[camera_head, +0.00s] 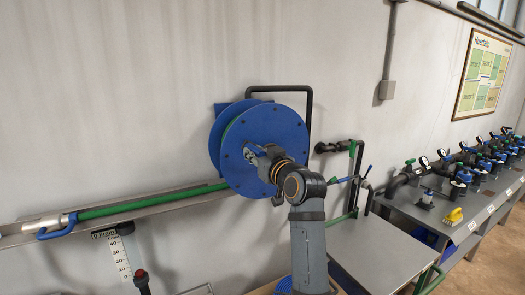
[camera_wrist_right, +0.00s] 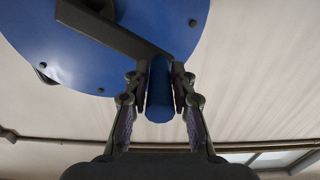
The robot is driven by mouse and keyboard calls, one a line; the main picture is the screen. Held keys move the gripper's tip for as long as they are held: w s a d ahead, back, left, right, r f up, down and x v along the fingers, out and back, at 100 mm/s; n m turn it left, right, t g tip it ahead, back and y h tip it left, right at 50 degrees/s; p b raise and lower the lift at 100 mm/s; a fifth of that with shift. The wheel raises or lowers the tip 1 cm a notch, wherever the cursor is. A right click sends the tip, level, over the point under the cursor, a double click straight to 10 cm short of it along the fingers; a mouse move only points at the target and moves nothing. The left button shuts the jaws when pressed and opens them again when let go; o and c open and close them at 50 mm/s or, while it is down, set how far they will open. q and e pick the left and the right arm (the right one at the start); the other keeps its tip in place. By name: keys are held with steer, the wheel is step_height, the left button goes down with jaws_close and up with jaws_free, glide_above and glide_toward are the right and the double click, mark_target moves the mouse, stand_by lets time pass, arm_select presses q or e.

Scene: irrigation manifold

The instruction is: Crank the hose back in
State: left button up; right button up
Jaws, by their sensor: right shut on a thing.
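A blue hose reel (camera_head: 275,133) is fixed on the wall, with its round side plate facing me. The green hose (camera_head: 150,204) runs from the reel to the left along a grey ledge. Its end has a silver and blue nozzle (camera_head: 57,226). My right gripper (camera_head: 257,153) is in front of the reel's plate. In the right wrist view my right gripper (camera_wrist_right: 160,93) is shut around the blue crank handle (camera_wrist_right: 159,105), which sits on a dark crank arm (camera_wrist_right: 110,28) across the blue plate. In the head view the handle is hidden by the gripper. My left gripper is not in view.
A black bracket (camera_head: 309,105) frames the reel. To the right, a grey bench (camera_head: 362,250) and a long table (camera_head: 440,210) carry valves, gauges and a yellow object (camera_head: 454,216). A marked gauge plate (camera_head: 120,258) hangs below the ledge.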

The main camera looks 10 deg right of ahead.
steer(key=shift+s+a+f, duration=0.1)
steer(key=shift+a+f, duration=0.25)
steer(key=shift+f, duration=0.15)
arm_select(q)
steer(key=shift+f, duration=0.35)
arm_select(e)
steer(key=shift+r, duration=0.1)
